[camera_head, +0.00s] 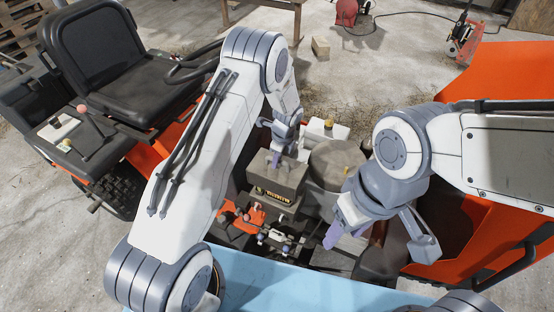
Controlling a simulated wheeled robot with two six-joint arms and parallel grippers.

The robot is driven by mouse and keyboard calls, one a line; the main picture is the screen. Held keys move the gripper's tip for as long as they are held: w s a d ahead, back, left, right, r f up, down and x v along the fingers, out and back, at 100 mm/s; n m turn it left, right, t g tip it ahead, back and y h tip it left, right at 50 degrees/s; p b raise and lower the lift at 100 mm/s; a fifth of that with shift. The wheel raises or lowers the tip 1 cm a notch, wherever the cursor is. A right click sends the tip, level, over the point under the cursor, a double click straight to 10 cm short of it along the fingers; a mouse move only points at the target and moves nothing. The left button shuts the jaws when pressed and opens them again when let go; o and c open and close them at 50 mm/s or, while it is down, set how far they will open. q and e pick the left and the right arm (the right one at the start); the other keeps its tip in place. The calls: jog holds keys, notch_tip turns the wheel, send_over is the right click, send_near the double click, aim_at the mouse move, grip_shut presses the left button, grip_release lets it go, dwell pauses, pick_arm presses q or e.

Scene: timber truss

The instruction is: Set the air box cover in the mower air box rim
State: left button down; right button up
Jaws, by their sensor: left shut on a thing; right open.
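The air box cover (275,176) is a grey-brown box shape in the middle of the head view. My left gripper (281,156) is shut on its top from above. The cover is above a dark box part with a yellow label (270,194), which appears to be the air box. I cannot tell whether the cover touches the rim, because the cover hides it. My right gripper (380,243) is open and empty, to the right of the cover and nearer to me, with its fingers spread wide.
A round grey-brown engine part (336,160) stands right of the cover, with a white container (325,130) behind it. The orange mower has a black seat (102,50) at left and a raised orange panel (500,80) at right. A light blue surface (300,290) lies in front.

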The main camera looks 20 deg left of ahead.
pick_arm(q)
jog(key=shift+f+b, duration=2.8)
jog(key=shift+f, duration=1.4)
jog(key=c, duration=0.7)
grip_release()
jog(key=shift+r, duration=0.1)
jog(key=shift+c, duration=0.2)
jog(key=r, duration=0.3)
jog(key=d+r, duration=0.1)
jog(key=r, duration=0.6)
jog(key=shift+s+d+r+b, duration=0.2)
jog(key=shift+d+b, duration=0.1)
jog(key=shift+b, duration=0.1)
jog(key=s+d+r+n, duration=0.4)
jog(key=s+d+r, duration=0.3)
jog(key=r, duration=0.3)
jog(key=s+d+r+n+h, duration=0.1)
jog(key=s+r+n, duration=0.3)
jog(key=s, duration=0.9)
jog(key=s+d+r+n+h, duration=0.1)
jog(key=s+r+n, duration=0.4)
jog(key=s, duration=0.8)
jog(key=shift+h, duration=0.4)
